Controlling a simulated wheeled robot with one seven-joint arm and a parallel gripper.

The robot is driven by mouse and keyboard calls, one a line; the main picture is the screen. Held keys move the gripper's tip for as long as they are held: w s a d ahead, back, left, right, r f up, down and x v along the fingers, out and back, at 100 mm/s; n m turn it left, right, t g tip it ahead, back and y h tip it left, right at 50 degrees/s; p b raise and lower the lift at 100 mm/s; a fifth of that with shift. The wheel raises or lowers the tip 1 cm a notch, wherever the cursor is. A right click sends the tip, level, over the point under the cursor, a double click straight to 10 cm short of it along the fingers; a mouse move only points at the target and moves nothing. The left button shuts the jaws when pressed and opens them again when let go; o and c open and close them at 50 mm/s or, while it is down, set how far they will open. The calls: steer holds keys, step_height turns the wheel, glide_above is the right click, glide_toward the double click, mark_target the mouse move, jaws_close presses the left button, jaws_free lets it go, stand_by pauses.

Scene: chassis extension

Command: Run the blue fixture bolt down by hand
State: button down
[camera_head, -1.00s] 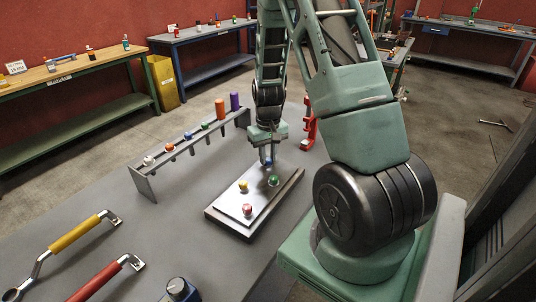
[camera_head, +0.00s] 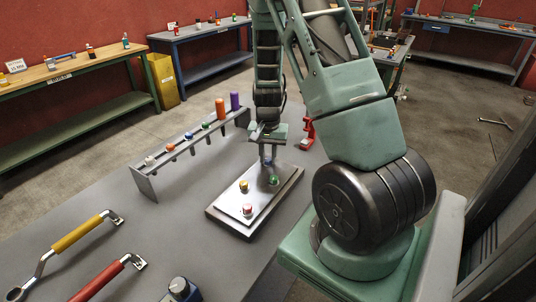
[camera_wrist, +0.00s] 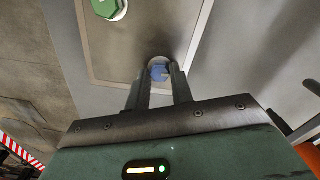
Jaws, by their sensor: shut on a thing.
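The fixture plate (camera_head: 229,215) lies on the grey bench with its bolts standing in it. My gripper (camera_wrist: 159,74) is shut on the blue fixture bolt (camera_wrist: 159,71), whose hex head shows between the fingertips in the wrist view. In the head view my gripper (camera_head: 268,156) points straight down over the far end of the plate, and its fingers mostly hide the blue bolt. The green bolt (camera_wrist: 106,6) is close by, cut off at the top of the wrist view. The yellow bolt (camera_head: 244,185) and the red bolt (camera_head: 247,209) stand nearer on the plate. How deep the blue bolt sits cannot be told.
A rack (camera_head: 147,184) with several coloured pieces stands left of the plate. A red clamp-like piece (camera_head: 308,131) is right of my gripper. Yellow-handled (camera_head: 80,237) and red-handled (camera_head: 98,281) tools lie at front left. The bench between tools and plate is clear.

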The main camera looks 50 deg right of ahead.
mark_target(268, 158)
stand_by(0.4)
steer(key=c, duration=1.2)
jaws_free()
step_height(268, 158, up, 17)
steer(key=shift+r+b, duration=0.2)
steer(key=shift+b, duration=0.15)
